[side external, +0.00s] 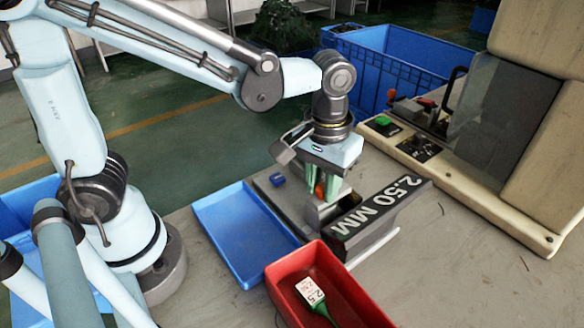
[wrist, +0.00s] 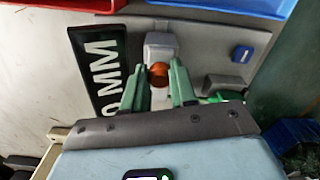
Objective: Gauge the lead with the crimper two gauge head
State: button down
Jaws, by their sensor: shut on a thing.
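My gripper (side external: 326,186) is low over the grey gauge station (side external: 293,204) marked "2.50 MM". Its green fingers are closed around an orange part (side external: 319,189), which also shows between the fingertips in the wrist view (wrist: 158,74). The orange part is at the end of a light grey block (wrist: 160,42) on the station; whether it touches the block is unclear. The black "2.50 MM" sign (side external: 376,218) stands to the right of the gripper. A lead with a white "2.5" tag (side external: 311,291) and a green end lies in the red bin (side external: 283,272).
A blue tray (side external: 240,222) lies left of the station and the red bin stands in front. A beige machine (side external: 470,195) with buttons is at the right. A small blue piece (side external: 278,179) sits on the station plate. The table at the lower right is clear.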

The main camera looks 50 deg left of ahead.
jog(key=shift+s, duration=0.85)
jog(key=c, duration=0.9)
grip_release()
jog(key=shift+r, duration=0.1)
notch_tip(320, 180, up, 12)
jog(key=a+f+m+t, duration=0.3)
jog(key=a+f+t, duration=0.4)
jog(key=a, duration=0.4)
jog(key=shift+a+f, duration=0.25)
jog(key=shift+f, duration=0.2)
